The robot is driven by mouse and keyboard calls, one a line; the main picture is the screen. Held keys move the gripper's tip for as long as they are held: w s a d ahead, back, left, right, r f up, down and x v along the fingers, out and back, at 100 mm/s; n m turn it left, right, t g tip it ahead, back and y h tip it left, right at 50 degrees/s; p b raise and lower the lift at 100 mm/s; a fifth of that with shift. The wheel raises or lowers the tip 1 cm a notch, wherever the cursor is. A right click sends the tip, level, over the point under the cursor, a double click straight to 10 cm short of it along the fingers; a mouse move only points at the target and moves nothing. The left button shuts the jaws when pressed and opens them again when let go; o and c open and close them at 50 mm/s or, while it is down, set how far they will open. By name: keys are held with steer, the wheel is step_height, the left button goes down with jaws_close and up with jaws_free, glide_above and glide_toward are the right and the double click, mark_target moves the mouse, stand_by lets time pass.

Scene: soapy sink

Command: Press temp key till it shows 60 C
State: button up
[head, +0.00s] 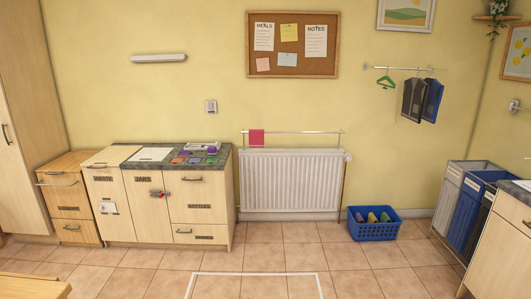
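I cannot make out a temp key or a temperature display anywhere in the head view. A small pale wall unit (211,106) is mounted above the left counter; its face is too small to read. My gripper is not in view.
A low cabinet (202,200) with a grey worktop carries several small coloured items. A white radiator (290,180) stands to its right, under a rail with a pink cloth (256,138). A blue basket (374,230) and several bins (465,205) are at the right.

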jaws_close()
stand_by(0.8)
